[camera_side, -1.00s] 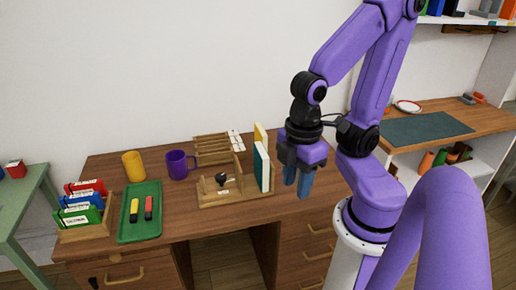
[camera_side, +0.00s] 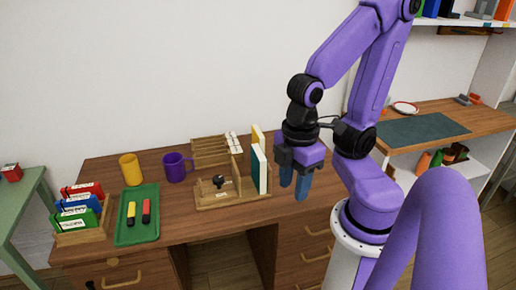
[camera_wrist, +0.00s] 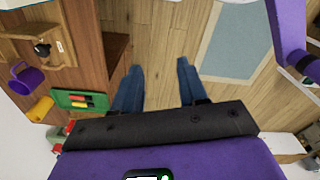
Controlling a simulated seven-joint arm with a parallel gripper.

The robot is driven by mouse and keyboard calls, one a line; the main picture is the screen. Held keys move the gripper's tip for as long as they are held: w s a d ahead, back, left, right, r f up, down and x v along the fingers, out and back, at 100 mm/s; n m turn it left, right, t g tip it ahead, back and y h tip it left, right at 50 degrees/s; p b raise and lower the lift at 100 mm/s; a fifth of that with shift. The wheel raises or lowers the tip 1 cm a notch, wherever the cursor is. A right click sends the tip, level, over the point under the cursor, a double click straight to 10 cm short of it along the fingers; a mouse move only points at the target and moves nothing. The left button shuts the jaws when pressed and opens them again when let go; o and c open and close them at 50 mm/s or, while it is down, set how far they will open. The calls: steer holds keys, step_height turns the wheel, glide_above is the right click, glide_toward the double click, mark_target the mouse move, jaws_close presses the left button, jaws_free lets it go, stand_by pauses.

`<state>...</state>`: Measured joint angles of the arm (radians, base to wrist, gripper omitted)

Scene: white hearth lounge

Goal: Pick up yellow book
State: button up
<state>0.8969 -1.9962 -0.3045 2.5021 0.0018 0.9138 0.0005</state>
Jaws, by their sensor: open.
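The yellow book (camera_side: 257,135) stands upright in a wooden book holder (camera_side: 233,200) on the brown desk. It is mostly hidden behind a dark green book with white pages (camera_side: 260,170). My gripper (camera_side: 294,187), with blue fingers, hangs to the right of the holder, apart from the books. The fingers are spread and empty. In the wrist view my gripper (camera_wrist: 158,68) has bare floor between and beyond its fingers, and I cannot make out the yellow book there.
A black-knobbed stamp (camera_side: 219,182) sits in the holder. Left of it are a purple mug (camera_side: 177,167), a yellow cup (camera_side: 131,169), a green tray (camera_side: 122,232) with two markers, and a rack of colored binders (camera_side: 80,208). A wooden rack (camera_side: 210,150) stands behind.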

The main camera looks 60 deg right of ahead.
steer(key=shift+o, duration=0.4)
steer(key=n+t+h, duration=0.7)
steer(key=n+h, duration=0.3)
steer(key=h, duration=0.3)
glide_above(259, 132)
steer(key=s+a, duration=0.5)
steer(key=a, duration=0.2)
step_height(259, 132, down, 7)
steer(key=shift+w+d+f+n+t+y, duration=0.45)
steer(key=shift+w+d+f+n, duration=0.4)
steer(key=shift+d+f, duration=0.65)
steer(key=shift+w+d+f+n+t+y, duration=0.5)
steer(key=shift+w+d+f, duration=0.55)
steer(key=shift+f, duration=1)
steer(key=shift+w+d+f+n+t+y, duration=0.25)
steer(key=shift+w+d+f+n+y, duration=0.3)
steer(key=shift+w+d+f+n, duration=0.9)
steer(key=shift+s+a+f+m, duration=0.2)
steer(key=shift+s+f+m, duration=0.1)
steer(key=shift+s+m, duration=0.25)
jaws_close()
